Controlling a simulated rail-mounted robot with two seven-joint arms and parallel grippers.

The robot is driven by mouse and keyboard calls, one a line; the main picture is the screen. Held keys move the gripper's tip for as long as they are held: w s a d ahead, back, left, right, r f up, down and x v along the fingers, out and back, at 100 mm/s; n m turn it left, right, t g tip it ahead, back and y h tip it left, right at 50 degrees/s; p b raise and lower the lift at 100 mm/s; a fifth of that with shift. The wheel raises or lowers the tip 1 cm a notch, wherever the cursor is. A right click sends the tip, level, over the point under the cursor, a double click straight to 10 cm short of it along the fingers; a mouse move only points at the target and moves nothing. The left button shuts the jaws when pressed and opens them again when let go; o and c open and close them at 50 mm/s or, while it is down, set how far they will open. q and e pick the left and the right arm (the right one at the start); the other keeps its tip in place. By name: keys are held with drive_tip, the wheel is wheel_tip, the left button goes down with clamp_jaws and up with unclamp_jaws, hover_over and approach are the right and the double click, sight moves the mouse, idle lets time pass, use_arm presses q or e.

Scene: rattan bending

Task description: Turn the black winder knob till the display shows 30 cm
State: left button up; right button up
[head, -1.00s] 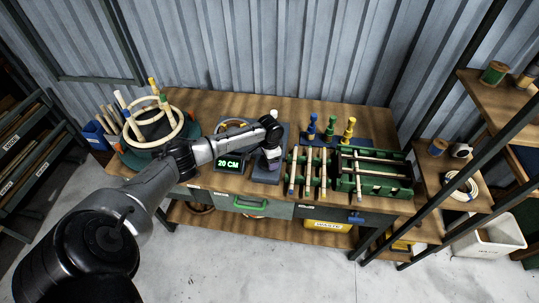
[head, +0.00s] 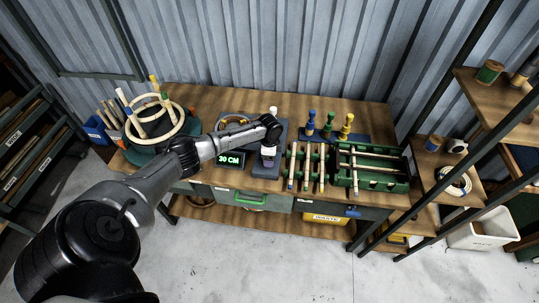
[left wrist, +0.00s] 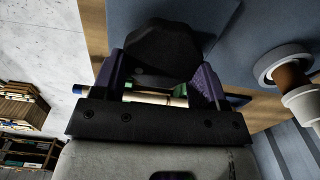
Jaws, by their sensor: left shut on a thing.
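The winder (head: 264,171) stands at the front middle of the bench, with its small display (head: 229,159) to its left. The green digits seem to read 30 CM, though they are small. My left gripper (head: 268,154) reaches down over the winder, and the arm hides part of it. In the left wrist view my left gripper (left wrist: 163,72) has its two purple fingers on either side of the black knob (left wrist: 163,50), shut on it. In the head view the knob is hidden under the gripper. My right gripper is not in view.
A round former with rattan rings (head: 157,118) stands on the left of the bench. A green slotted rack (head: 372,180) with rattan sticks is right of the winder. Coloured pegs (head: 328,124) stand behind it. A shelf (head: 430,168) bounds the right.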

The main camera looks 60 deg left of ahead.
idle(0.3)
use_arm(q)
drive_tip(key=o, duration=0.9)
wheel_tip(320, 180, up, 14)
drive_tip(key=shift+f+p, duration=0.1)
drive_tip(key=shift+p, duration=0.6)
